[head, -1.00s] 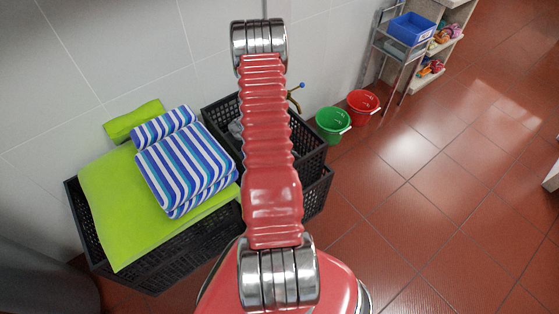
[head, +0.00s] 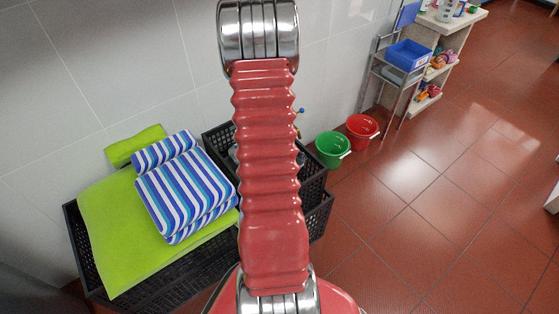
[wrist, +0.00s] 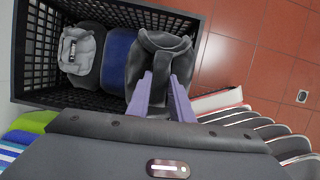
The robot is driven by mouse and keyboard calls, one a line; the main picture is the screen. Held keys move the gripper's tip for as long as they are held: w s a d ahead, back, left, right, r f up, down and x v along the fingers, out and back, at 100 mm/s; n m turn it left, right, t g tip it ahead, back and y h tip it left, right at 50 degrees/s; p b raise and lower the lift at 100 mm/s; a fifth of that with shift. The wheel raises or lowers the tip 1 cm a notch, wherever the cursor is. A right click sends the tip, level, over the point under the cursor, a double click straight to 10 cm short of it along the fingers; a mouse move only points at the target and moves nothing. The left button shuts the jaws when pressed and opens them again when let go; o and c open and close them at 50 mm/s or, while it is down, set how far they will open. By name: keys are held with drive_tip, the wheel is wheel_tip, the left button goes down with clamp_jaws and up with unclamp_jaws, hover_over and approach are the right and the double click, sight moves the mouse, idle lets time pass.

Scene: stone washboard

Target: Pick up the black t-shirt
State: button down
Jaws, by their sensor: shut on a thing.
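The black t-shirt (wrist: 163,48) is a dark folded bundle in the wrist view, at the right end of the black crate (wrist: 150,14). The purple fingers of my gripper (wrist: 162,84) are closed on its near part. I cannot tell how far it is raised off the crate floor. In the head view my red arm covers the gripper and the t-shirt; the crate (head: 216,136) shows only in part.
A blue garment (wrist: 117,58) and a grey garment (wrist: 79,50) lie in the same crate. Beside it, a striped towel (head: 185,185) and a green towel (head: 110,225) rest on another crate. Green (head: 333,149) and red (head: 362,130) buckets stand right, near a shelf (head: 432,85). Floor at right is clear.

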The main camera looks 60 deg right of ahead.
drive_tip(key=shift+r, duration=2.3)
